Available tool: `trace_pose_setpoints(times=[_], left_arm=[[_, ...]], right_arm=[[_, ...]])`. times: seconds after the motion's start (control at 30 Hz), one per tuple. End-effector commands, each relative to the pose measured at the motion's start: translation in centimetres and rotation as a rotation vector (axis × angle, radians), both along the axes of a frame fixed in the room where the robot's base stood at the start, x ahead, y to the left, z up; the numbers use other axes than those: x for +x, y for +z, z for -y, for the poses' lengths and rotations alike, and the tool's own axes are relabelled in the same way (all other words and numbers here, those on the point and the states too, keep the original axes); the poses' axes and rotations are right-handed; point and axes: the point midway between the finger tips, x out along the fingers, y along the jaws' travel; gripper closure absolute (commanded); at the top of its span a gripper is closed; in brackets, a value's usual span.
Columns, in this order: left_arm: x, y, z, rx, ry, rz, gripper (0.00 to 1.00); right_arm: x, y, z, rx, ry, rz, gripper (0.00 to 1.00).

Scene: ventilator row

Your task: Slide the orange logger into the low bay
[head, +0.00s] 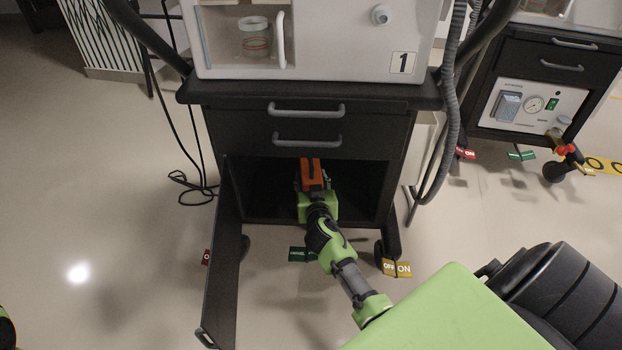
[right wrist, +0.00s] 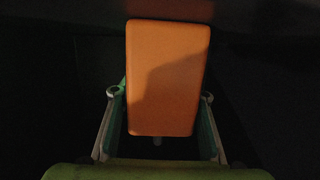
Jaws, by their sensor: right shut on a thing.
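The orange logger (head: 311,170) is at the mouth of the low bay (head: 262,187), the dark open compartment under the two drawers of the cart marked 1. My right gripper (head: 312,186) is shut on it from the front. In the right wrist view the logger (right wrist: 167,77) stands between the two fingers of my right gripper (right wrist: 158,122), with its broad orange face toward the camera. The inside of the bay is too dark to tell whether the logger touches its floor. My left gripper is not in view.
The bay's door (head: 222,265) hangs open at the left, swung out toward me. Two drawers with grey handles (head: 306,109) are just above the bay. Hoses (head: 443,140) hang at the right. A second cart (head: 545,90) stands at the far right. Floor at left is mostly clear.

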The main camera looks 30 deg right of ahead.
Motion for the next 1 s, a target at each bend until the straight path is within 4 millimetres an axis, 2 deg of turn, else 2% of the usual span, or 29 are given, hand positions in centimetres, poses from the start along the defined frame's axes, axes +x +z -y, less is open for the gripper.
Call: trace_pose_setpoints(times=[0.1, 0.13, 0.2, 0.47, 0.67, 0.77, 1.0], left_arm=[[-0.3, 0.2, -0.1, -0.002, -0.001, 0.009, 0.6], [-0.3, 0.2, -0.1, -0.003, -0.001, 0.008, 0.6], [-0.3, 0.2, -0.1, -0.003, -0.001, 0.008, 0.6], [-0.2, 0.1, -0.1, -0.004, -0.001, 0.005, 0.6], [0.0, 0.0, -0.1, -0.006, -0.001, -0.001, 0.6], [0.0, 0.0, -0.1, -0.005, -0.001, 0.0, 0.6], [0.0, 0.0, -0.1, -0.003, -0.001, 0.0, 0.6]], right_arm=[[0.1, 0.2, 0.0, -0.001, 0.001, 0.003, 0.8], [0.1, 0.2, 0.0, -0.001, 0.001, 0.003, 0.56], [0.1, 0.2, 0.0, -0.001, 0.001, 0.003, 0.39], [0.0, 0.0, 0.0, -0.001, 0.0, 0.0, 0.39], [-0.7, -0.1, -0.4, 0.002, 0.0, -0.004, 0.39], [-1.9, 0.3, -1.0, 0.001, 0.0, -0.003, 0.39], [-6.1, 1.5, -3.3, 0.004, -0.001, -0.002, 0.39]])
